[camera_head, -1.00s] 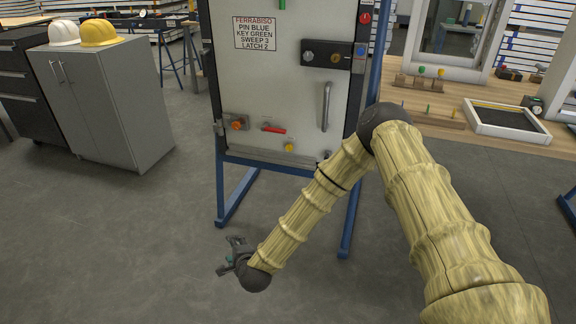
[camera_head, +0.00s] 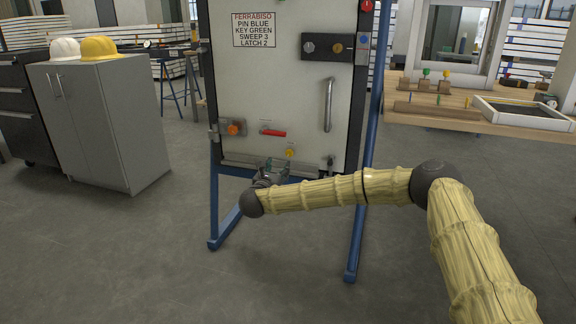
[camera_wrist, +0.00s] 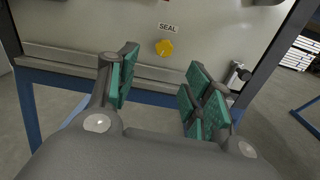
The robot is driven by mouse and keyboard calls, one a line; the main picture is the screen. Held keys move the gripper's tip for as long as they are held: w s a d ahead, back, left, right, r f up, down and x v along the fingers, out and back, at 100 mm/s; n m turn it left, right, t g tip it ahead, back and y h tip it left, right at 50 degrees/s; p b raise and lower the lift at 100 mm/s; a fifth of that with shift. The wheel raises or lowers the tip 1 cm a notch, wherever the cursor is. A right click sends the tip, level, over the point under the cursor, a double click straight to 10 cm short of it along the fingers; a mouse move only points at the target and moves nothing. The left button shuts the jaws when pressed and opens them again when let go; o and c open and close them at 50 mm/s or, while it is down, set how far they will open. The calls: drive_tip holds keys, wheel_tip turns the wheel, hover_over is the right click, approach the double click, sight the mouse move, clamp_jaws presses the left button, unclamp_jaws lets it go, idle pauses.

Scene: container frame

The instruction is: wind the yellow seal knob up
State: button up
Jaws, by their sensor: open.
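The yellow seal knob (camera_head: 289,153) sits low on the pale door panel (camera_head: 283,90). It also shows in the wrist view (camera_wrist: 164,48), under a label reading SEAL, with a small mark on its face. My gripper (camera_head: 272,170) is just below and left of the knob in the head view. In the wrist view its green-padded fingers (camera_wrist: 158,88) are spread apart, with the knob beyond them and between them sideways. Nothing is between the pads. The gripper appears apart from the knob.
Near the knob are a red lever (camera_head: 273,133), an orange knob (camera_head: 233,129) and a vertical handle (camera_head: 328,104). A small metal latch fitting (camera_wrist: 237,75) is right of the fingers. Blue frame legs (camera_head: 357,232) flank the panel; open floor lies in front.

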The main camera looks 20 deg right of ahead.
sight(289, 154)
drive_tip(key=shift+m, duration=0.4)
drive_tip(key=b+x, duration=0.1)
drive_tip(key=x, duration=0.3)
drive_tip(key=b+x, duration=0.2)
drive_tip(key=x, duration=0.3)
drive_tip(key=shift+d, duration=0.45)
drive_tip(key=shift+b+x, duration=0.45)
drive_tip(key=shift+x, duration=0.5)
drive_tip(key=shift+r, duration=0.2)
drive_tip(key=shift+c, duration=0.3)
drive_tip(key=c, duration=0.9)
